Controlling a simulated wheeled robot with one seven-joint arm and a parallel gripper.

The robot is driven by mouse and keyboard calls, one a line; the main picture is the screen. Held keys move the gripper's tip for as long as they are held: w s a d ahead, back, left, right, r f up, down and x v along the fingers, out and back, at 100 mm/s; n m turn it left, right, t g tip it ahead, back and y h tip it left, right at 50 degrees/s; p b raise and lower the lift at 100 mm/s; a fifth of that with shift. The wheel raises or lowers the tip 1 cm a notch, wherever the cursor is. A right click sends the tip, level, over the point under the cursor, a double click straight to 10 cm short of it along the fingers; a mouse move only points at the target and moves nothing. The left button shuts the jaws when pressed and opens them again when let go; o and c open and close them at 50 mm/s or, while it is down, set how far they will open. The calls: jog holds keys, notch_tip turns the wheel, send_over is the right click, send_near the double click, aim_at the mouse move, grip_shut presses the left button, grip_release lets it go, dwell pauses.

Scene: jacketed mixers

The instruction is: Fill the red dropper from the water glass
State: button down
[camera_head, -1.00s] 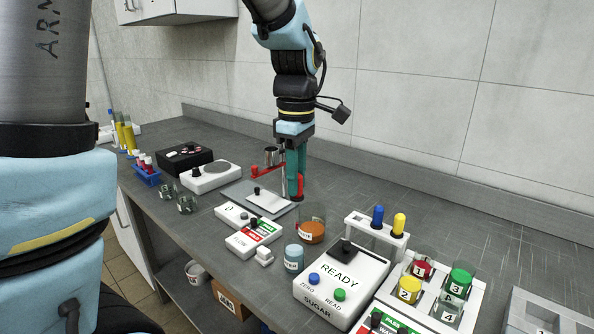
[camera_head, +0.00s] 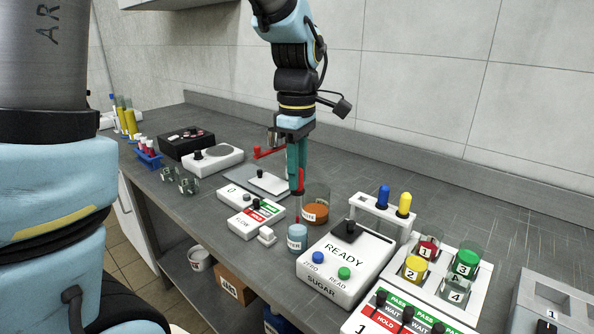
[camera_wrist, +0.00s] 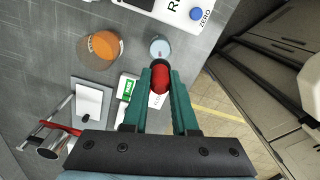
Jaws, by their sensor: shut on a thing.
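My gripper (camera_head: 297,183) is shut on the red dropper (camera_head: 301,178), which hangs upright with its tip down. In the wrist view, the dropper's red bulb (camera_wrist: 161,80) sits between the two teal fingers. The water glass (camera_head: 297,238), small and light blue with a partly readable label, stands on the bench just below the dropper. In the wrist view, the glass (camera_wrist: 160,48) is just beyond the bulb. The dropper's lower end is near the glass rim; I cannot tell whether it is inside.
An orange-brown jar (camera_head: 316,205) stands close behind the glass. The sugar meter (camera_head: 345,258) is to its right, and a white rack (camera_head: 372,212) with blue and yellow droppers is behind that. A white panel (camera_head: 250,215) lies to the left. The bench's front edge is close.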

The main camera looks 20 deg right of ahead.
jog(key=b, duration=0.3)
send_over(297, 223)
jog(key=shift+w+d+f, duration=0.1)
jog(key=shift+f, duration=1.4)
jog(key=shift+w+f, duration=0.1)
jog(key=shift+f, duration=1.35)
jog(key=shift+r+p, duration=3.8)
jog(key=shift+r, duration=0.5)
